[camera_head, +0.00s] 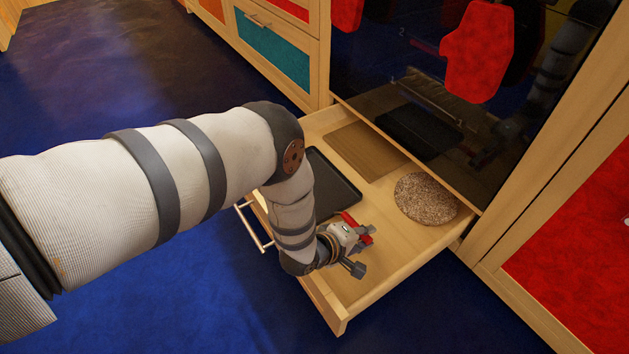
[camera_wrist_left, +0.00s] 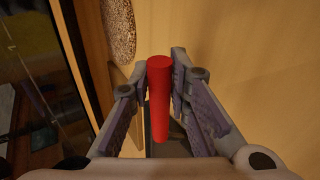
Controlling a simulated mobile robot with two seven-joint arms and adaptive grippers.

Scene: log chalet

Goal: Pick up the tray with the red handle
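The dark tray (camera_head: 335,188) lies flat in the open drawer, partly hidden behind my left arm. Its red handle (camera_head: 349,219) shows beside my left gripper (camera_head: 361,249), which is low inside the drawer. In the left wrist view, the red handle (camera_wrist_left: 159,98) stands between the two fingers of the left gripper (camera_wrist_left: 158,72). The fingers are apart, with a gap visible on the handle's left side and the right finger very close to it. A dark part of the tray shows below the handle. My right gripper is in neither view.
The drawer (camera_head: 405,268) also holds a brown wooden board (camera_head: 368,149) and a round speckled mat (camera_head: 425,198). A dark glossy oven front (camera_head: 420,95) with a red mitt shape (camera_head: 478,50) rises behind it. Blue floor (camera_head: 190,290) lies open in front.

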